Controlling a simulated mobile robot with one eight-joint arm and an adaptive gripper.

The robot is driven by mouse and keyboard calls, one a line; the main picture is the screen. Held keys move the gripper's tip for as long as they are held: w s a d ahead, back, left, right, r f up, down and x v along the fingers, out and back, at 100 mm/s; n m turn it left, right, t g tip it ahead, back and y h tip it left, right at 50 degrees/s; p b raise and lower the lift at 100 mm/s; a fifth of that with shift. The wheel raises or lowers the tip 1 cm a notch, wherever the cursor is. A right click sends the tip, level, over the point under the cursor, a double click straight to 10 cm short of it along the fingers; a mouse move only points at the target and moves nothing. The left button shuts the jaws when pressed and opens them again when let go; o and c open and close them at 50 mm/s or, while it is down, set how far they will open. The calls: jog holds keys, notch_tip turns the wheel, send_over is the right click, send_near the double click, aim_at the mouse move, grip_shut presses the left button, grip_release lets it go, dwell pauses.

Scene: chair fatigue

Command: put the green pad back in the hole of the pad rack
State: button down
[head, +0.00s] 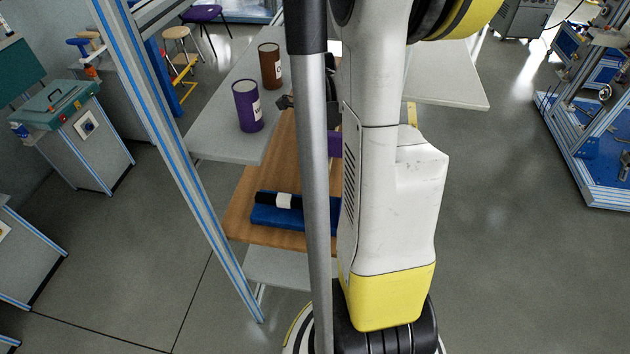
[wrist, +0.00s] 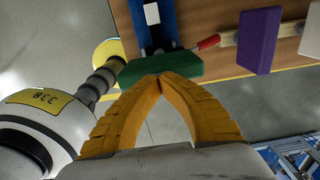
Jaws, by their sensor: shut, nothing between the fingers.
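The green pad (wrist: 160,67) shows in the wrist view, at the near end of the blue pad rack (wrist: 171,18) with a black bar and a white block. My gripper (wrist: 160,78) has orange fingers whose tips meet at the pad's near edge, with nothing between them. I cannot tell whether the tips touch the pad, or whether the pad sits in a hole. In the head view the blue rack (head: 275,218) lies on the brown board; my arm hides its right part. The green pad and my gripper are not visible there.
A purple block (wrist: 258,40), a red-tipped stick (wrist: 208,42) and a white block (wrist: 310,40) are right of the rack on the brown board (wrist: 222,64). A purple can (head: 248,106) and a brown can (head: 270,66) stand on the grey shelf. Open floor (head: 500,250) lies right.

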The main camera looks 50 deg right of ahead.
jog(key=shift+r+p, duration=1.4)
jog(key=shift+r, duration=0.65)
jog(key=c, duration=1.8)
grip_release()
jog(key=shift+o, duration=0.2)
notch_tip(320, 180, up, 12)
